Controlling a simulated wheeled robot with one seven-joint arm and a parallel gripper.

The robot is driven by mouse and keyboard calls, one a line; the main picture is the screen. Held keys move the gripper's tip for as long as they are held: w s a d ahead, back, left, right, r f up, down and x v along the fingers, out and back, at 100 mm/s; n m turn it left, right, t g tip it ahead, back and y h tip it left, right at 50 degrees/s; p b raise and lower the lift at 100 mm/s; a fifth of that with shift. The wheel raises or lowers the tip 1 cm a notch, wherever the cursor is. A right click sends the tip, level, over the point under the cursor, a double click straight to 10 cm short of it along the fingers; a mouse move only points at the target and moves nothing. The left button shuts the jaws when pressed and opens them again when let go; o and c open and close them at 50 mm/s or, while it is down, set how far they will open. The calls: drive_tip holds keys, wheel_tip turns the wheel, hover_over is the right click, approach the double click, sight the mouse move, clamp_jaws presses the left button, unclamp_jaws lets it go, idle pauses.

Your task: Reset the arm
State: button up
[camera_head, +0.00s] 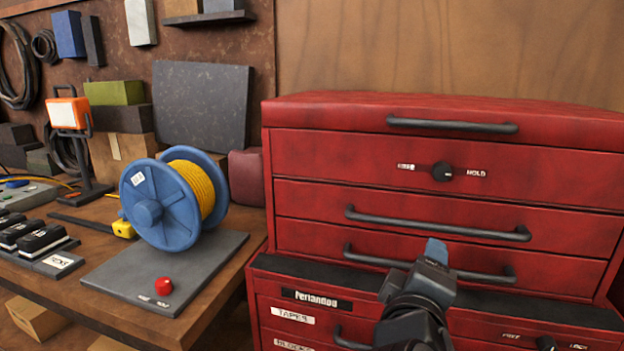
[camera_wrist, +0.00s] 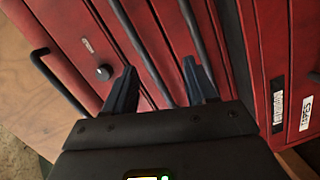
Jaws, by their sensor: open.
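My gripper (camera_head: 436,252) is in front of the red tool chest (camera_head: 330,155), at the height of its lower drawers. In the wrist view my gripper (camera_wrist: 160,85) has its two dark fingers apart, with nothing between them but the drawer fronts behind. A long dark drawer handle (camera_wrist: 178,45) runs behind the fingers in the wrist view. The chest's drawers look shut. A black knob (camera_head: 442,172) with a HOLD label sits on the upper drawer front. I cannot tell whether the fingers touch the chest.
A wooden bench (camera_head: 215,290) at the left carries a blue reel (camera_head: 150,205) of yellow cord on a grey plate with a red button (camera_head: 163,286). An orange work lamp (camera_head: 68,113) stands behind. Chest handles (camera_head: 435,223) stick out near my arm.

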drive_tip(key=s+d+f+m+y, duration=0.15)
drive_tip(key=s+f+y, duration=0.55)
drive_tip(key=s+f, duration=1.2)
drive_tip(key=s+d+r+m, duration=0.1)
drive_tip(key=s+r+m, duration=0.2)
drive_tip(key=s, duration=0.8)
drive_tip(key=s+d+r+m, duration=0.2)
drive_tip(key=s+m, duration=0.3)
drive_tip(key=s, duration=0.6)
drive_tip(key=shift+s+r+y, duration=0.4)
drive_tip(key=shift+r, duration=0.45)
